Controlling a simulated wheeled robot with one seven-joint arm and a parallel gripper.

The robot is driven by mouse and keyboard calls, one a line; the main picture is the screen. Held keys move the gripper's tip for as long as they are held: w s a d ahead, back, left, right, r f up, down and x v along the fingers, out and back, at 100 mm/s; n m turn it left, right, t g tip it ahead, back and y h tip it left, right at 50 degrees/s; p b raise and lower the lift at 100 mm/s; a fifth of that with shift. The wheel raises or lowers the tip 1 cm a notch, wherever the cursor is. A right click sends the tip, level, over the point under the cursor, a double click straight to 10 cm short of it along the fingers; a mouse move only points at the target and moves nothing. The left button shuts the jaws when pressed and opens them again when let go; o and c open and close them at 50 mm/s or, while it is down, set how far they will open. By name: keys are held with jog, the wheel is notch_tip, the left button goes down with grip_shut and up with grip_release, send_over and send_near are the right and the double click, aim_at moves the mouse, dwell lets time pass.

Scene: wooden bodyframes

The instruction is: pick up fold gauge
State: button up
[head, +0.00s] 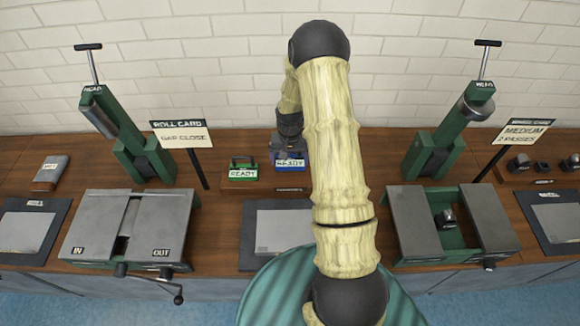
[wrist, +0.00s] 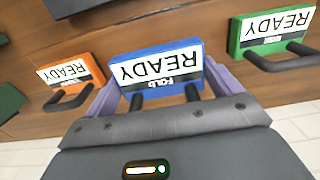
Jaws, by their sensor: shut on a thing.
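The fold gauge is a blue block with a white READY label and small lettering that looks like "Fold"; it shows in the wrist view (wrist: 155,67) and at the back of the bench in the head view (head: 290,163). My gripper (wrist: 158,92) is shut on it, with a purple finger at each side of the block. Dark handle posts stick out of the block toward my palm. In the head view my gripper (head: 288,148) is at the block, partly behind my arm. I cannot tell whether the block still touches the bench.
A green READY block (head: 243,172) stands close beside it; an orange one (wrist: 70,75) is on the other side. A grey sheet on a dark mat (head: 262,235) lies in front. Machines (head: 130,230) (head: 450,225) and sign posts (head: 195,160) flank the middle. A brick wall stands behind.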

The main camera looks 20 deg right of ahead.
aim_at(290, 159)
jog(key=shift+r+b, duration=0.45)
jog(key=shift+r, duration=1.9)
